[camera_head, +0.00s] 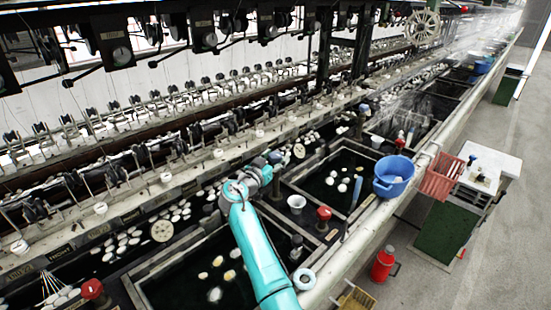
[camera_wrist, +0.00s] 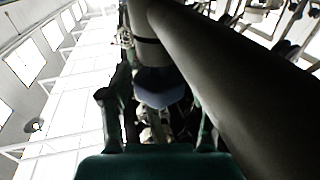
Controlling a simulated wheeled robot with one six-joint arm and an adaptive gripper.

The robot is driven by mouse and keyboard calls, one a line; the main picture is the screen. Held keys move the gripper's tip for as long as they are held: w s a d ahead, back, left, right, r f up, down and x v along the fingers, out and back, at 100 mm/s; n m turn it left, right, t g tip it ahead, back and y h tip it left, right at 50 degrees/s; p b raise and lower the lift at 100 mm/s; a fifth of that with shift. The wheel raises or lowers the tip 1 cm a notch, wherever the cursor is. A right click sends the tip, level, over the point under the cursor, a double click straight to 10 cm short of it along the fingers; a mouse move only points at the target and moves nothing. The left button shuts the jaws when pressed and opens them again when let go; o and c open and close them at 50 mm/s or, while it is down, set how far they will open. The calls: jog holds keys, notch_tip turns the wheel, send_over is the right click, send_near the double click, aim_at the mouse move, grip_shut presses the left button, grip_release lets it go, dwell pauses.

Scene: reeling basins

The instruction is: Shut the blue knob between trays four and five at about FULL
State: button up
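A blue knob (camera_wrist: 160,88) is in the middle of the wrist view, dark and in shadow, below a thick grey pipe. My gripper (camera_wrist: 157,108) has its two fingers apart, one on each side of the knob in that picture, with gaps visible. I cannot tell how deep the knob lies between them. In the head view a small blue piece (camera_head: 275,157) shows at the end of my teal arm, probably this knob. My gripper (camera_head: 265,169) is small there and its fingers are hard to make out. The knob's setting marks are not readable.
Red knobs (camera_head: 324,212) and another blue knob (camera_head: 364,107) stand along the basins. Dark water trays (camera_head: 345,150) hold white cocoons. A blue bucket (camera_head: 393,172) and red basket (camera_head: 441,177) sit on the right edge. The thick pipe (camera_wrist: 225,80) passes close to my gripper.

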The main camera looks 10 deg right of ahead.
aim_at(272, 161)
jog(key=shift+a, duration=0.1)
jog(key=shift+v, duration=3.7)
